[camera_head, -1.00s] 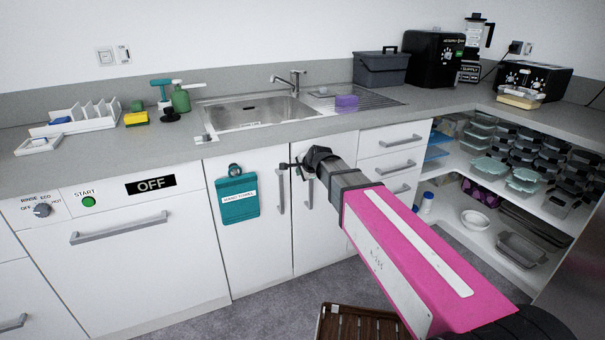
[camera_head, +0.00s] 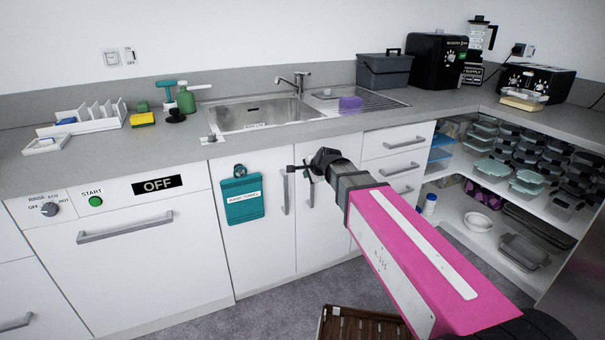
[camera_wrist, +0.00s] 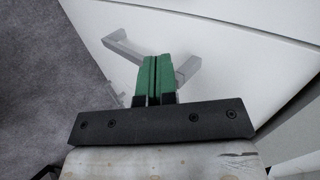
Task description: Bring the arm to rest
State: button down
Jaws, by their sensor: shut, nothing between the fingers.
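My gripper (camera_head: 303,170) is at the end of my pink arm, in front of the white cupboard doors below the sink in the head view. In the wrist view its green fingers (camera_wrist: 153,78) are together with nothing between them. A grey bar handle (camera_wrist: 140,52) on a white front lies behind the fingers in the wrist view. I cannot tell how near the fingers are to it.
The counter (camera_head: 300,137) runs above the gripper, with the sink (camera_head: 255,112) set in it. A teal clipboard (camera_head: 242,198) hangs on the left door. Open shelves (camera_head: 470,170) with containers are at right. A brown slatted crate (camera_head: 350,325) is on the floor.

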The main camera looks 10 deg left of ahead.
jog(key=v, duration=0.8)
jog(key=s+d+f+n+g+h, duration=0.2)
jog(key=s+d+f+n, duration=0.1)
jog(key=d+f, duration=0.5)
jog(key=s+d+f+n+g+h, duration=0.2)
jog(key=s+d+f, duration=0.3)
jog(key=d, duration=0.8)
jog(key=s+d+f+n+g+h, duration=0.2)
jog(key=s+d+f+n+g, duration=0.1)
jog(key=d+f, duration=0.8)
jog(key=shift+s+d+n, duration=0.35)
jog(key=shift+s+n, duration=0.35)
jog(key=shift+n, duration=0.3)
